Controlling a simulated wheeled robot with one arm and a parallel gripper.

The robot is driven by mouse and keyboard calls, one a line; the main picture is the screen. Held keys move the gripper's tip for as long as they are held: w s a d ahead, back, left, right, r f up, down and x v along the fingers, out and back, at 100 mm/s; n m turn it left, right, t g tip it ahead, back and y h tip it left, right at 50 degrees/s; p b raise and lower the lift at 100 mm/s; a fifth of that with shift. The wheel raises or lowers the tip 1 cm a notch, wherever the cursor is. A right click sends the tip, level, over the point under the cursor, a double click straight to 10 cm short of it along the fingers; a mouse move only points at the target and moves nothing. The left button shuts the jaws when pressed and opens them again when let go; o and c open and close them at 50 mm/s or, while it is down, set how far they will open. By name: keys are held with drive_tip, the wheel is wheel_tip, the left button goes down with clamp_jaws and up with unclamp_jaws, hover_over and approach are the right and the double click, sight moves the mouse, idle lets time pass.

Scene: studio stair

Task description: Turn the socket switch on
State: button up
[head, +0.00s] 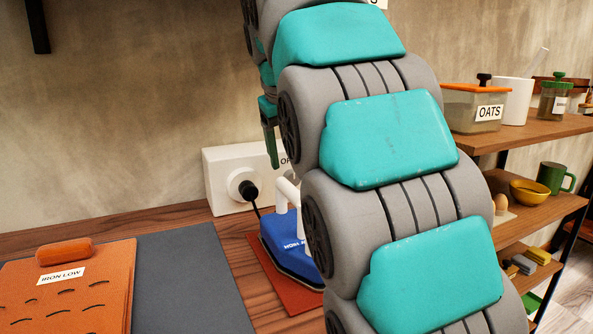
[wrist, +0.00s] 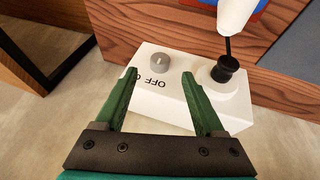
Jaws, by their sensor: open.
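The white socket box (head: 222,160) sits at the wall behind the wooden counter in the head view; my arm hides its right part. In the wrist view the box (wrist: 147,88) shows a round grey switch knob (wrist: 159,63) with "OFF" lettering beside it. A black plug (wrist: 226,68) sits in the socket next to the knob. My gripper (wrist: 160,75) is open and empty, its green fingertips on either side of the knob in the picture. I cannot tell the remaining distance. In the head view only part of my gripper (head: 271,135) shows beside the box.
A blue iron (head: 285,245) with a white handle stands on a red mat (head: 290,292), its cord running to the plug. An orange "IRON LOW" folder (head: 70,300) and a grey mat (head: 185,285) lie left. Shelves (head: 535,135) with jars stand right.

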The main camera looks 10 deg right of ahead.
sight(294, 176)
drive_tip(key=shift+x, duration=3.25)
clamp_jaws()
